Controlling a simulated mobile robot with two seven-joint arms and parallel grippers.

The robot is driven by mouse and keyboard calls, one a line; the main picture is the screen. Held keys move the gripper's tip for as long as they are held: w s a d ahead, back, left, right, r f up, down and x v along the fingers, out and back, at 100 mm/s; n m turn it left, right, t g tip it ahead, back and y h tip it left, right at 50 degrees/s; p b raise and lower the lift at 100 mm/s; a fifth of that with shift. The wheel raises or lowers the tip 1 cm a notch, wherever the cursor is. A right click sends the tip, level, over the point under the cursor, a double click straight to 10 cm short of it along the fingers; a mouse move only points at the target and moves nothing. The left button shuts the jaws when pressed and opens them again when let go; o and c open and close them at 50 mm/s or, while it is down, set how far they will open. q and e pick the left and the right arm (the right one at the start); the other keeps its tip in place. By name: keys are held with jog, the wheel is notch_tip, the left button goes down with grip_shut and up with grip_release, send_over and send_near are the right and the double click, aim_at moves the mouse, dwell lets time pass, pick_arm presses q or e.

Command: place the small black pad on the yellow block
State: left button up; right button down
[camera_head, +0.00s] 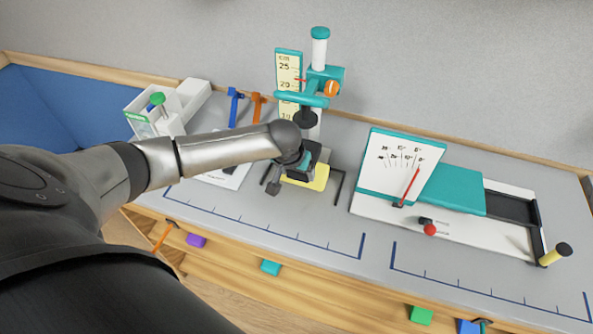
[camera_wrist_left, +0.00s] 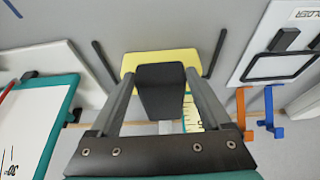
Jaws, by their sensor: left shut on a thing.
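The small black pad (camera_wrist_left: 160,88) is between the fingers of my left gripper (camera_wrist_left: 161,95) in the left wrist view. The gripper is shut on it. The yellow block (camera_wrist_left: 150,58) shows just beyond the pad, and the pad covers part of it. In the head view the yellow block (camera_head: 319,181) lies at the foot of the teal stand, partly hidden by my left gripper (camera_head: 297,172). I cannot tell whether the pad touches the block or hangs just above it. My right gripper is not in view.
A teal stand with a scale (camera_head: 290,72) and black plunger (camera_head: 305,118) rises close behind the gripper. A dial board (camera_head: 400,165) stands to the right. A white holder (camera_head: 165,110) and blue and orange hooks (camera_head: 234,105) are to the left. The grey bench front is clear.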

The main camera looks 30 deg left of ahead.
pick_arm(q)
jog(key=shift+f, duration=0.2)
jog(key=o, duration=1.2)
jog(key=shift+c, duration=0.2)
jog(key=shift+r, duration=0.1)
jog(key=p+v, duration=0.1)
jog(key=v, duration=1.1)
jog(key=shift+p, duration=0.3)
jog(key=shift+a+r, duration=0.1)
